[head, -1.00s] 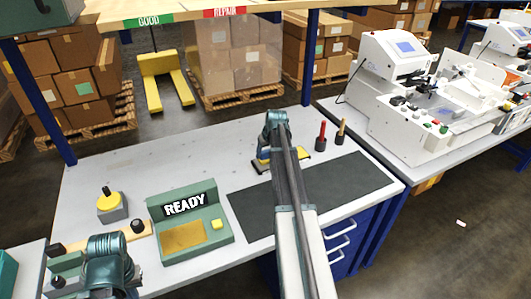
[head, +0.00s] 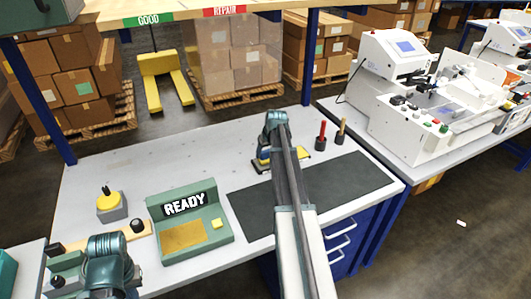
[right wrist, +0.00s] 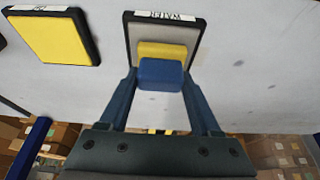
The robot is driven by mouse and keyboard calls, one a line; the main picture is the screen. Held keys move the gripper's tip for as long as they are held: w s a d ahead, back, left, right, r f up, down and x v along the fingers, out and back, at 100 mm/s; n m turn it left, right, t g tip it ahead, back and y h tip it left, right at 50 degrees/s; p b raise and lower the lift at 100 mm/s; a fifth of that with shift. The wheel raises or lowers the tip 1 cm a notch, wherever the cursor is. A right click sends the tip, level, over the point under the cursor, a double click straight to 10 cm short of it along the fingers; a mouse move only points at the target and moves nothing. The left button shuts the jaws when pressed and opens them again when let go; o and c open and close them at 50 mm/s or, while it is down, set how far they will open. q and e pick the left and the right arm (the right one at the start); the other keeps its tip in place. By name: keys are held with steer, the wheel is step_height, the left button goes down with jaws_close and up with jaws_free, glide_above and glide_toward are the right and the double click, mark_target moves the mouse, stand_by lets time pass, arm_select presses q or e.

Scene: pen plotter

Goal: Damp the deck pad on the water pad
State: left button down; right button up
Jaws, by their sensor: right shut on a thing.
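My right gripper (right wrist: 160,80) is shut on the deck pad (right wrist: 160,73), a blue block with a yellow layer on its far side. The blue fingers stand on either side of it. The water pad (right wrist: 187,32), a grey square in a black frame labelled WATER, lies behind the deck pad in the right wrist view and is partly covered by it. I cannot tell whether they touch. In the head view my right gripper (head: 264,158) is over the back of the bench, partly hidden by its arm. My left arm is at the lower left; its fingers cannot be made out.
A yellow pad (right wrist: 52,38) in a black frame lies beside the water pad. A dark mat (head: 340,185) covers the bench front. A red-handled tool (head: 322,133) and a wooden-handled one (head: 341,131) stand behind it. A green READY box (head: 190,225) sits to the left.

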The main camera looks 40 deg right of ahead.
mark_target(265, 151)
steer(key=shift+f+b, duration=0.35)
stand_by(1.2)
steer(key=shift+r, duration=0.1)
step_height(265, 151, up, 7)
steer(key=p, duration=0.7)
